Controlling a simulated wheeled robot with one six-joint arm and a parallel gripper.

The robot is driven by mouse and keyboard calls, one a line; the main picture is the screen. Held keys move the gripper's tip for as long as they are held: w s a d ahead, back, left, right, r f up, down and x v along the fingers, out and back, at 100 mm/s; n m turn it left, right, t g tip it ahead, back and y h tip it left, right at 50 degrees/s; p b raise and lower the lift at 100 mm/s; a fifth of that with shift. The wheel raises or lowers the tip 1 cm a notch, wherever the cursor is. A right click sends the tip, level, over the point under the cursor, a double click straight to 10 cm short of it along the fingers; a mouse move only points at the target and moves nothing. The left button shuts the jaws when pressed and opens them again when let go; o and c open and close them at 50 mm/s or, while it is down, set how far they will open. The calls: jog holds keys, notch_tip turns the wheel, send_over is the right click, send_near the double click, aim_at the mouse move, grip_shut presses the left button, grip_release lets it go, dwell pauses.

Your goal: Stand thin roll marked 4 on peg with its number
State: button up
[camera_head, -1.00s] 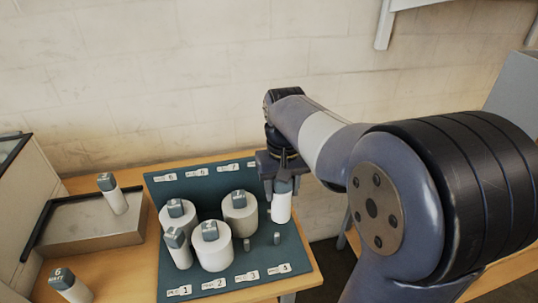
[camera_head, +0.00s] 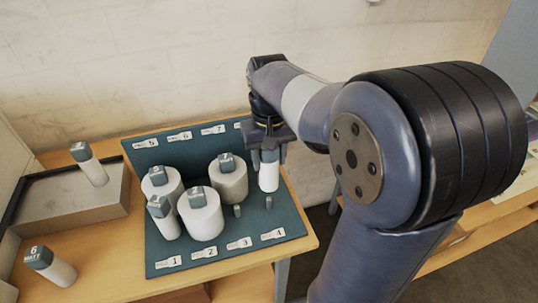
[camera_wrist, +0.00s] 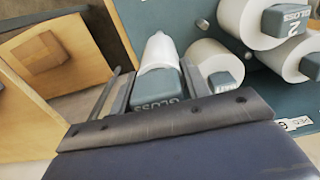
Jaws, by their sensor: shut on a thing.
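My gripper (camera_head: 268,150) is shut on a thin white roll (camera_head: 268,176) with a grey-blue cap. It holds the roll upright above the right part of the dark teal peg board (camera_head: 215,259). In the wrist view the held roll (camera_wrist: 158,52) sits between the fingers; its cap shows GLOSS, and its number is not readable. A bare short grey peg (camera_head: 268,202) stands just below the roll, behind the front label 4 (camera_head: 272,234). The roll's lower end looks apart from this peg. Another bare peg (camera_head: 237,210) stands behind label 3 (camera_head: 239,243).
Three thick rolls, including one at the front (camera_head: 201,218), and a thin roll (camera_head: 163,220) stand on the board's left and middle. A grey tray (camera_head: 72,215) holds another thin roll (camera_head: 90,165).

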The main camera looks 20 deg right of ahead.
notch_tip(320, 180, down, 5)
jog(key=b, duration=0.3)
jog(key=shift+r+b, duration=0.1)
jog(key=shift+b, duration=0.25)
jog(key=shift+f+b, duration=0.55)
jog(key=shift+f, duration=0.4)
jog(key=shift+f, duration=0.25)
jog(key=shift+f+b, duration=0.7)
jog(key=shift+f, duration=0.55)
jog(key=shift+f, duration=0.1)
jog(key=o, duration=1.1)
